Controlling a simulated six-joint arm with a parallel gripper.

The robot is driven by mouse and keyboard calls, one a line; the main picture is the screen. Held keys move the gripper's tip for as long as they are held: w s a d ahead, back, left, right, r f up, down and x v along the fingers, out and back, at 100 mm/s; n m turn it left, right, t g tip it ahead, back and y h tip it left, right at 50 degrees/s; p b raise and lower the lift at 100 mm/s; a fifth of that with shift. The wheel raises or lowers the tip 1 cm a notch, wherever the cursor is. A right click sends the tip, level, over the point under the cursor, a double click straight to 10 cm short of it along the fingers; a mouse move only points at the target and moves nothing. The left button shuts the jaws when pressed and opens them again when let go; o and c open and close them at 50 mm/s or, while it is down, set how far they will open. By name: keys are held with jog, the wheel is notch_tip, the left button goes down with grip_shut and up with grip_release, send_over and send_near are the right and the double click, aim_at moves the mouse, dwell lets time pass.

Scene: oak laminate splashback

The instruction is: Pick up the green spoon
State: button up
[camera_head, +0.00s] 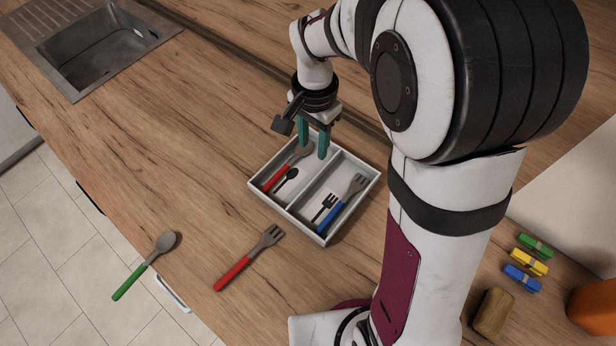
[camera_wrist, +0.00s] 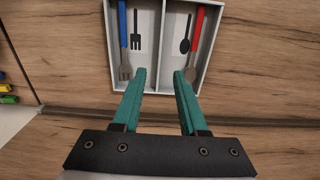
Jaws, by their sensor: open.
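The green spoon (camera_head: 146,266), with a grey bowl and green handle, lies on the counter near its front edge at the lower left of the head view. It does not show in the wrist view. My gripper (camera_head: 313,151) is open and empty, with teal fingers pointing down over the back of the cutlery tray, well to the right of and behind the green spoon. The wrist view shows the two fingers (camera_wrist: 161,72) apart, with nothing between them but the tray beyond.
The grey two-compartment tray (camera_head: 332,237) holds a red-handled spoon (camera_head: 275,179) and a blue-handled fork (camera_head: 331,217). A red-handled fork (camera_head: 235,272) lies between tray and green spoon. A sink (camera_head: 95,60) is at upper left. Colored clips (camera_head: 528,262) and a brown block (camera_head: 493,312) lie lower right.

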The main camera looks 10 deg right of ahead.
aim_at(315, 178)
jog(key=f, duration=1)
jog(key=w+f, duration=0.1)
jog(key=f, duration=0.4)
jog(key=shift+d, duration=0.35)
grip_shut()
dwell(0.3)
